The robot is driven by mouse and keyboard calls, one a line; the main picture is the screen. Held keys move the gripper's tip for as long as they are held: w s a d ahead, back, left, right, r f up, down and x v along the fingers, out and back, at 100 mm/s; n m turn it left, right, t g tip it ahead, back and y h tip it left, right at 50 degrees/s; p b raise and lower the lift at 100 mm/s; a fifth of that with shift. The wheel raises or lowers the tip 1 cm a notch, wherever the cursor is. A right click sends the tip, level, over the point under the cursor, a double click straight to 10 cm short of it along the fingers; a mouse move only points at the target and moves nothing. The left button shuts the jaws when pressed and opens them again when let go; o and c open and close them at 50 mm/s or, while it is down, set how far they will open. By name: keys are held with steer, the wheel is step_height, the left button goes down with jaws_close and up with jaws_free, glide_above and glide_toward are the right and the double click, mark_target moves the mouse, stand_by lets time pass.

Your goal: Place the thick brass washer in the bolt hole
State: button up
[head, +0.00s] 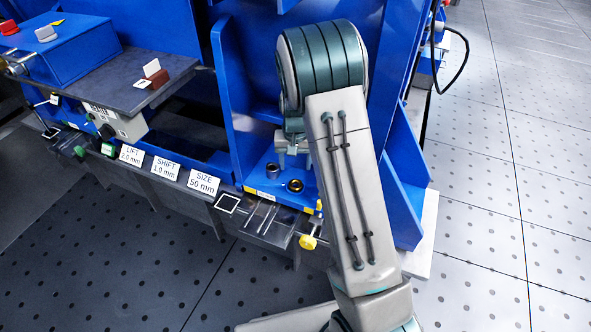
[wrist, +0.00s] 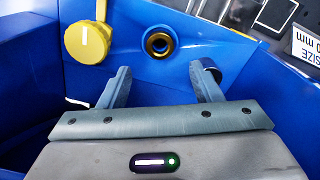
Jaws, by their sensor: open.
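A thick brass-coloured ring, which looks like the brass washer (wrist: 158,44), is on the blue base plate. It has a dark centre and also shows in the head view (head: 295,186). The brass ring shows ahead of the gap between the fingertips, apart from both. In the head view my gripper (head: 291,150) is partly hidden behind my arm.
A yellow knob (wrist: 86,42) is at upper left there. Blue upright walls flank the plate. Labelled cards (head: 202,182) line the front rail.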

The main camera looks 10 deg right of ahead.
steer(key=s+r+n+p, duration=0.1)
steer(key=s+r, duration=1.1)
steer(key=r, duration=0.2)
steer(key=s+r+n, duration=0.1)
steer(key=s, duration=0.6)
steer(key=s+r+n+t, duration=0.1)
steer(key=s+r, duration=0.1)
steer(key=s, duration=0.6)
steer(key=shift+s+a+r, duration=0.2)
steer(key=shift+a+r, duration=0.05)
steer(key=c, duration=0.5)
steer(key=shift+a, duration=0.15)
